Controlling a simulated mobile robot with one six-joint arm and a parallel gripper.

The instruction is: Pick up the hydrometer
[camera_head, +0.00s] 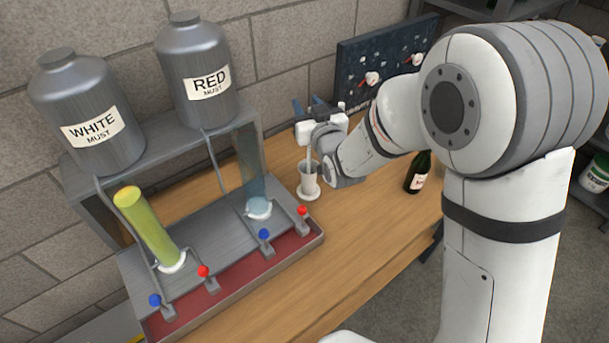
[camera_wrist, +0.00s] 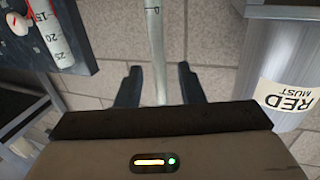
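The hydrometer (camera_wrist: 154,45) appears in the wrist view as a pale, thin upright stem with a dark mark like a 0. It passes between the two dark fingers of my gripper (camera_wrist: 158,88), with a gap on each side, so the gripper is open around it and not touching it. Its lower end is hidden behind the gripper body. In the head view my gripper (camera_head: 312,108) is above a small white cup (camera_head: 309,183) on a white round base. A thin pale stem rises from the cup, partly hidden by my wrist.
A filling rack (camera_head: 150,130) with white and red must tanks stands left. Its tray holds a yellow-filled glass cylinder (camera_head: 148,228) and a pale blue one (camera_head: 253,180). A dark bottle (camera_head: 417,175) stands right, and a dark wall board (camera_head: 365,62) is behind. The front bench is clear.

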